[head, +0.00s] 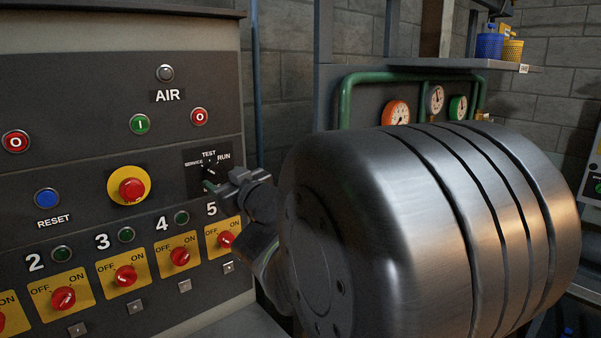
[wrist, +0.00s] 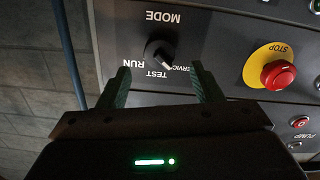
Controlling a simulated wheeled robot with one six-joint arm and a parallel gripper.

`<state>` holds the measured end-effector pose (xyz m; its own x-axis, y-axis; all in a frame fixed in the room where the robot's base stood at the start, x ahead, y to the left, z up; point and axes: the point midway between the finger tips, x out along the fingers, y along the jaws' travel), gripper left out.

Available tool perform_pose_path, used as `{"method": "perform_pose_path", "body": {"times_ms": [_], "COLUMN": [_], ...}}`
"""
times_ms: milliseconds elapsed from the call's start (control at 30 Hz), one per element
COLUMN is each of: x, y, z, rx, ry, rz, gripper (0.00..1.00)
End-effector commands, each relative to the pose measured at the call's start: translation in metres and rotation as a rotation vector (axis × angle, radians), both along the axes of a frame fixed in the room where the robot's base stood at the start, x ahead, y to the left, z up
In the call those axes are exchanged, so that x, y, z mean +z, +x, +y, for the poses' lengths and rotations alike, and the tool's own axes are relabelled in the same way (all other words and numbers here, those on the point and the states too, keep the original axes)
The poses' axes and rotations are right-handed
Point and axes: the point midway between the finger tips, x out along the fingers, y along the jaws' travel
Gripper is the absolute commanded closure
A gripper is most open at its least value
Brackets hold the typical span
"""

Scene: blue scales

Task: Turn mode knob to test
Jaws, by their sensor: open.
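The black mode knob (wrist: 160,50) sits on the dark panel in the wrist view, with RUN, TEST and SERVICE printed around it. A pale pointer mark on it appears turned toward the SERVICE side; its exact setting is hard to tell. My gripper (wrist: 160,70) is open, its two green-tinted fingers apart, one on each side of the knob's lower edge and the labels. The fingers look short of the knob, and I see no contact. In the head view my gripper (head: 212,187) is at the mode plate (head: 222,157) and hides much of the knob.
A red stop button on a yellow disc (head: 131,187) is left of the mode plate. Several red OFF/ON knobs run along the panel below, the one under 5 (head: 226,239) close to my arm. Gauges (head: 396,112) and green pipes stand behind my arm.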

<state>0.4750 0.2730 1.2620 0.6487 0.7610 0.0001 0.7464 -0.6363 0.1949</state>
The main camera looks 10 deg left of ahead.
Motion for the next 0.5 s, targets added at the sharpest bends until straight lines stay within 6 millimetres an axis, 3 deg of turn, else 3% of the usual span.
{"method": "perform_pose_path", "body": {"times_ms": [200,500], "x": [0.000,0.000], "y": [0.022,0.032], "z": [0.026,0.037], "rx": [0.001,-0.001], "ry": [-0.001,-0.001], "rz": [0.001,-0.001], "gripper": [0.41,0.41]}}
